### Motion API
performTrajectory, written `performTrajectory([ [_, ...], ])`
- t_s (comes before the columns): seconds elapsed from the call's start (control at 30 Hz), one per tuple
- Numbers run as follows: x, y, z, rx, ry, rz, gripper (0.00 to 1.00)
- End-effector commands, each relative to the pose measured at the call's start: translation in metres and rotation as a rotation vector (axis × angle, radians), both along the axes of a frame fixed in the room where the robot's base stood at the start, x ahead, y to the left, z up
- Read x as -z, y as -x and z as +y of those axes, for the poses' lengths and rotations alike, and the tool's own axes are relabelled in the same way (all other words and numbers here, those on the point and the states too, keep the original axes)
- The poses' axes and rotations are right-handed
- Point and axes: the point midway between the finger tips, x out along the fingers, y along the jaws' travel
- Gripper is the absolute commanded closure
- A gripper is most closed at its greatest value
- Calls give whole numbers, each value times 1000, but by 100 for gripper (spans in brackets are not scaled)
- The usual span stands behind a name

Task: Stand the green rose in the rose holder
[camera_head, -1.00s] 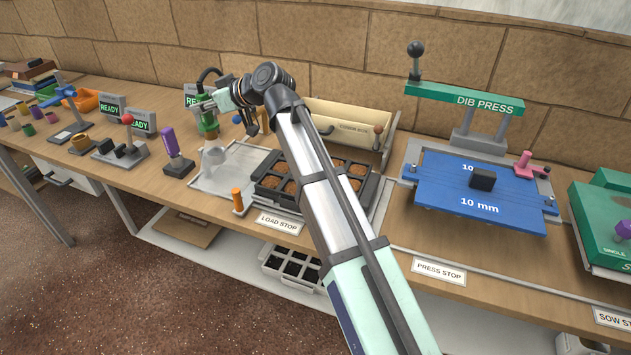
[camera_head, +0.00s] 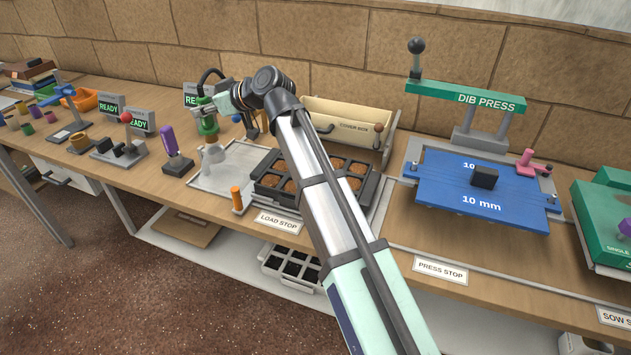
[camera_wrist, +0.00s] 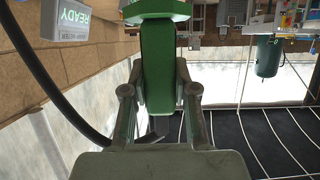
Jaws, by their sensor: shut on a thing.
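The green rose (camera_head: 208,124) is upright at the back left of the grey tray, in my gripper (camera_head: 222,104). In the wrist view the green rose (camera_wrist: 157,60) fills the space between the two fingers of my gripper (camera_wrist: 158,85), which are shut on it. A pale grey stand (camera_head: 213,157), which looks like the rose holder, is just below the rose in the head view. I cannot tell whether the rose touches it or is in it. The lower end of the rose is hidden in the wrist view.
A black plug tray (camera_head: 262,198) with brown plugs lies on the grey tray to the right. A purple-handled tool (camera_head: 169,139) stands to the left and an orange peg (camera_head: 237,196) in front. A dark hose (camera_head: 207,73) loops behind my gripper. The blue dib press (camera_head: 437,190) is further right.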

Motion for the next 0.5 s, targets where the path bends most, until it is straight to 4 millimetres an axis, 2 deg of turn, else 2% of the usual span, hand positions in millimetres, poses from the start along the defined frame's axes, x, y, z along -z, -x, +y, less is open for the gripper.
performTrajectory([
  [0.5,20,0,0,0,-1,0,100],
])
